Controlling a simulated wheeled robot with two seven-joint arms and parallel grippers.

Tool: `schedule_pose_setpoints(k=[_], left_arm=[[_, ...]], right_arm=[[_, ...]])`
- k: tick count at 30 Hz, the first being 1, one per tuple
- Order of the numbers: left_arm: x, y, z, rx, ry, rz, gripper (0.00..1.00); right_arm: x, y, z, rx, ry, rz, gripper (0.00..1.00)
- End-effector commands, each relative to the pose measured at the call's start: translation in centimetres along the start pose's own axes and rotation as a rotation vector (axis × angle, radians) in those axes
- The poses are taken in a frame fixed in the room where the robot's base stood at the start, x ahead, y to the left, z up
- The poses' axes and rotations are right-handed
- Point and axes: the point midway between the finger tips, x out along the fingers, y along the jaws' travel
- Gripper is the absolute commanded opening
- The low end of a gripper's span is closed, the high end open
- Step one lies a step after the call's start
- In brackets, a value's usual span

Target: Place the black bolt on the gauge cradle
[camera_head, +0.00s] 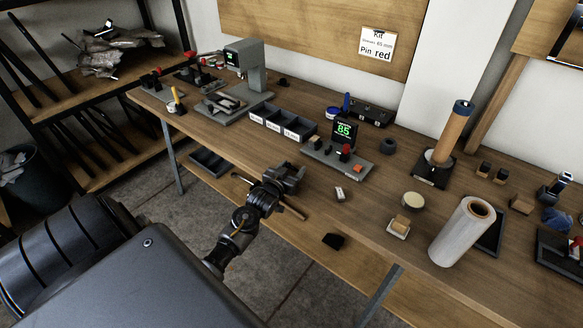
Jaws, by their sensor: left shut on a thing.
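The gauge (345,133) stands on the bench with a lit green "85" on its screen. Its grey base (323,157) carries small red parts, and the cradle is too small to make out clearly. My left gripper (289,174) is over the front edge of the bench, in front of the gauge and to its left, apart from it. It is shut on a small dark thing, likely the black bolt, which hardly stands out from the dark fingers. My right gripper is not in view.
Labelled bins (283,123) and a grey press-like machine (248,70) stand left of the gauge.

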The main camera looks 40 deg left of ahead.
Motion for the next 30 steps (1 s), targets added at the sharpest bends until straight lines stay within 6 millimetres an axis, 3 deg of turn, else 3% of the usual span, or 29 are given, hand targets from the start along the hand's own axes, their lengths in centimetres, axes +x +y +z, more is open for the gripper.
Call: schedule_pose_setpoints(k=[13,14,18,30], left_arm=[[0.1,0.0,0.6,-0.001,0.001,0.0,0.32],[0.1,0.0,0.6,-0.001,0.001,0.0,0.58],[0.1,0.0,0.5,-0.001,0.001,0.0,0.76],[0.1,0.0,0.9,0.0,0.001,0.0,0.77]], right_arm=[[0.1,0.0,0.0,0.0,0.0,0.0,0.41],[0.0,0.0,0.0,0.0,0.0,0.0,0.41],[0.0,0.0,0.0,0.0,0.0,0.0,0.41],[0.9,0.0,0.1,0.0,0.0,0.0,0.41]])
